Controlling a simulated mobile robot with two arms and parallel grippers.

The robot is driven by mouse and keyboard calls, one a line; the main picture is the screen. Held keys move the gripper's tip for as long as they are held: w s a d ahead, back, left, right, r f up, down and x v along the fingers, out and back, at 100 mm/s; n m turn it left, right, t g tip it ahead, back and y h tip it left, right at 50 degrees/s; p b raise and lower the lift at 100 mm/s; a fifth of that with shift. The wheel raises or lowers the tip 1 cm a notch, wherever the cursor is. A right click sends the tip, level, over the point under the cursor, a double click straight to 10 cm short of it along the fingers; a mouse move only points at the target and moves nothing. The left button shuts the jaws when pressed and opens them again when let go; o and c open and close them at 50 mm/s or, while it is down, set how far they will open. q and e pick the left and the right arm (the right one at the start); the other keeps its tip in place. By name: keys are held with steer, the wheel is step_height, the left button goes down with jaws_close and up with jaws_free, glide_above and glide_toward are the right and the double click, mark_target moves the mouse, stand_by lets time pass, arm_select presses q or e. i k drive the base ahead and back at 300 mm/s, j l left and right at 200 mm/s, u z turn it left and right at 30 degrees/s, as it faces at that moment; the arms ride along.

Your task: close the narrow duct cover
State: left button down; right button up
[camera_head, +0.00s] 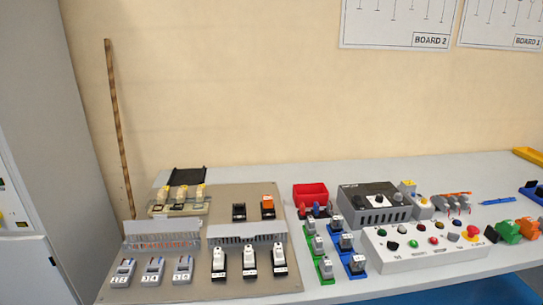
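A tan mounting panel (230,202) lies on the grey table and carries two light grey slotted wiring ducts. The left duct (163,241) shows orange-brown marks along its slotted front, and a pale grey strip (160,226) runs along its top. The right duct (249,230) has dark slots on its front and a flat grey top. I cannot tell which of these pieces is the narrow duct cover, nor whether either duct is closed. Neither of my grippers is in view.
Breakers (153,271) and white-black modules (248,260) stand in front of the ducts. A red bin (310,195), a dark grey box (373,204) and a white button panel (427,244) stand to the right. A brown stick (119,130) leans on the wall.

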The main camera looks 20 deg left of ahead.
mark_target(161, 223)
steer(key=u, duration=0.4)
steer(key=j+u, duration=0.15)
steer(key=u, duration=0.25)
steer(key=i+u, duration=0.1)
steer(key=u, duration=0.65)
steer(key=i+j+z, duration=0.1)
steer(key=i, duration=0.35)
steer(key=j, duration=0.1)
